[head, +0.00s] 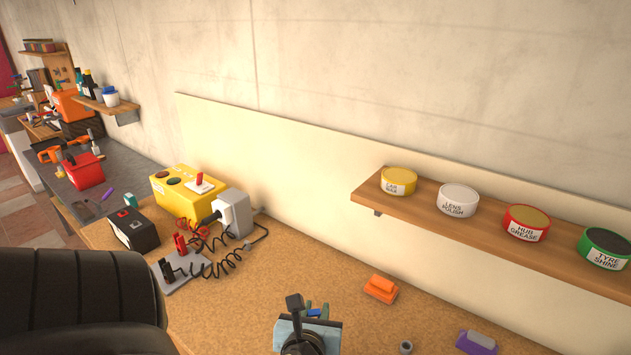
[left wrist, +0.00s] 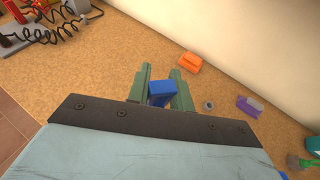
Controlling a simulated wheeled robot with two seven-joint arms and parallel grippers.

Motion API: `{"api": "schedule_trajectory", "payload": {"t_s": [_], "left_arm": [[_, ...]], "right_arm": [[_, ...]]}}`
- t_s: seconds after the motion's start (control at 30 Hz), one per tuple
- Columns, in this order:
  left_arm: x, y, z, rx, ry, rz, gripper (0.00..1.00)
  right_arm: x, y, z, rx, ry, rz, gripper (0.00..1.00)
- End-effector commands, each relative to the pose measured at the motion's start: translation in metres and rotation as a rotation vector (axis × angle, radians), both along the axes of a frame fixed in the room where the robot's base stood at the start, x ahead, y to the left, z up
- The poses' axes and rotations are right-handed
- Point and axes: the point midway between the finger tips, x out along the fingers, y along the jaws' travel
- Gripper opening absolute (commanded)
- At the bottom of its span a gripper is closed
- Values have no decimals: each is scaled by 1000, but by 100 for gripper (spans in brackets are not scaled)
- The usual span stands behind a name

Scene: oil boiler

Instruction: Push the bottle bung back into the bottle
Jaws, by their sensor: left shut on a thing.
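My left gripper (head: 316,309) is low in the middle of the head view, over the cork-coloured bench. In the left wrist view its two green fingers (left wrist: 160,86) are shut on a small blue block-like thing (left wrist: 162,94). The blue thing barely shows in the head view (head: 314,312). I cannot tell whether it is the bung. A small grey round piece (head: 405,347) stands on the bench to the right of the gripper; it also shows in the left wrist view (left wrist: 208,105). I cannot make out the task's bottle. My right gripper is not in view.
An orange block (head: 380,288) and a purple block (head: 477,342) lie on the bench (head: 300,265). A wooden shelf (head: 450,226) with several tins juts from the wall at right. A yellow box (head: 187,192), grey charger (head: 233,212) and curled cables are at left.

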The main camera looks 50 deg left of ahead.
Motion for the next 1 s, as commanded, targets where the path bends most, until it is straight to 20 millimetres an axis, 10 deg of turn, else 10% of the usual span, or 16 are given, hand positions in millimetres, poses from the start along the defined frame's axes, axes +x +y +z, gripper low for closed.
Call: {"api": "schedule_trajectory", "payload": {"t_s": [1.0], "left_arm": [[0, 0, -26, 0, 1, 1, 0]], "right_arm": [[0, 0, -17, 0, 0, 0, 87]]}}
